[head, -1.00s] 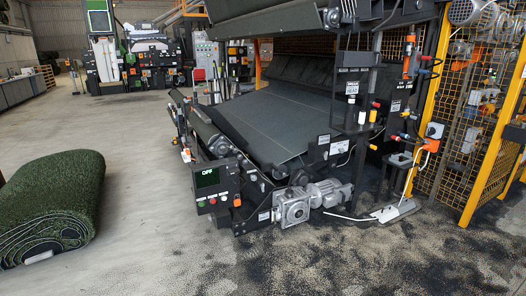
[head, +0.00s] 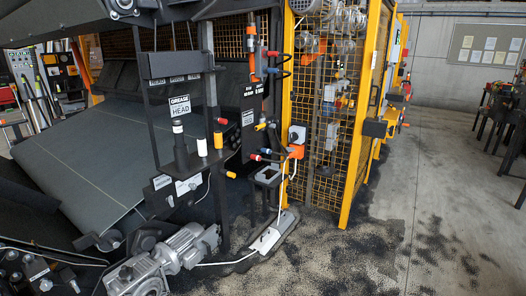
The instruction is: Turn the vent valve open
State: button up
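A dark post and panel (head: 248,122) stands right of centre, at the end of the machine. It bears an orange upright part (head: 250,40), red-and-blue fittings (head: 269,53) and a yellow lever-like part (head: 261,126). Lower down are more red and blue fittings (head: 265,154). The vent valve is likely among these, but I cannot tell which part it is or whether it is open; the labels there are too small to read. My gripper is not in view.
A yellow mesh cage (head: 345,160) stands right of the panel. Grey motors (head: 165,262) and a low foot plate with a white cable (head: 268,238) sit at floor level. A sloping dark belt (head: 85,150) fills the left. Open floor (head: 430,200) lies at right.

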aim_at(261, 126)
jog(key=i+l, duration=0.1)
jog(key=i, duration=0.45)
jog(key=i+l, duration=0.15)
jog(key=i, duration=0.4)
jog(key=i+l, duration=0.1)
jog(key=i, duration=0.45)
jog(key=i+l+u, duration=0.25)
jog(key=i, duration=0.25)
